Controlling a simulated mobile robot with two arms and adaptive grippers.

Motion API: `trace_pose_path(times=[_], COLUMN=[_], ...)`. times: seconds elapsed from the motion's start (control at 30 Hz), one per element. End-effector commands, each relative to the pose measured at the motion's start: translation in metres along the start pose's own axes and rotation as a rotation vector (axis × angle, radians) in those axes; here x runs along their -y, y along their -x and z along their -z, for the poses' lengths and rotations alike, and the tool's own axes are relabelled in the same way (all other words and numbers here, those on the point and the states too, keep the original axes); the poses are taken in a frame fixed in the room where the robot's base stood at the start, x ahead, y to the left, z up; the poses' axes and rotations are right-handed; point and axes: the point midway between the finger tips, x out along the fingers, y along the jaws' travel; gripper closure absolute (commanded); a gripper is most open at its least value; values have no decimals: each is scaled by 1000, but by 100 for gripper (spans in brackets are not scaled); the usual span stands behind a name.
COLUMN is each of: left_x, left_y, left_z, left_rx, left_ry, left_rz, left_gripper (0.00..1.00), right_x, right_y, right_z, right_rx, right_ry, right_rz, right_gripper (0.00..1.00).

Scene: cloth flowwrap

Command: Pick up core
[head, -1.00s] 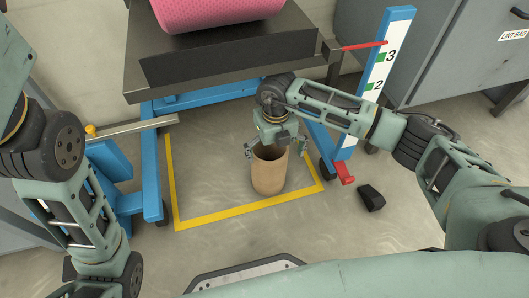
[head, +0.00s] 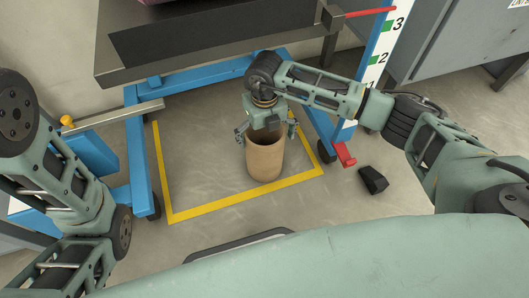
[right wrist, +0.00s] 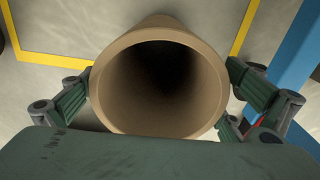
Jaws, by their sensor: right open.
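The core (head: 265,160) is a tan, hollow cardboard tube standing upright on the floor inside the yellow-taped area. My right gripper (head: 266,130) is at its top rim, with its fingers spread on either side of the tube. In the right wrist view the core's open mouth (right wrist: 160,125) fills the middle, dark inside. The right gripper's fingers (right wrist: 160,100) are open to the left and right of the rim. I cannot tell if they touch it. My left arm is at the left of the head view, but its gripper is out of view.
A blue-framed cart (head: 137,150) with a dark top (head: 200,45) stands behind the core. Yellow tape (head: 215,205) marks the floor. Floor left of the core is clear.

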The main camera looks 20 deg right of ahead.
Motion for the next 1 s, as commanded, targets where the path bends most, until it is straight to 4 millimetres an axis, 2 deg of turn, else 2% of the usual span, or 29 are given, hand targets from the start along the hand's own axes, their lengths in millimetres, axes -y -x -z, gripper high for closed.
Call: trace_pose_path(times=[0.03,0.13,0.43,1.0], left_x=[-3,-4,-4,-5], left_y=[12,21,21,21], left_z=[5,7,7,7], left_rx=[-1,1,0,0], left_ry=[0,0,0,0], left_rz=[-1,0,-1,-1], left_gripper=[0,0,0,0], right_x=[-1,-1,-1,-1], right_y=[-14,-26,-28,-27], right_z=[1,1,1,1], right_rx=[-1,-1,0,0], right_ry=[1,-1,-1,-1], right_rz=[-1,0,0,-1], right_gripper=[0,0,0,49])
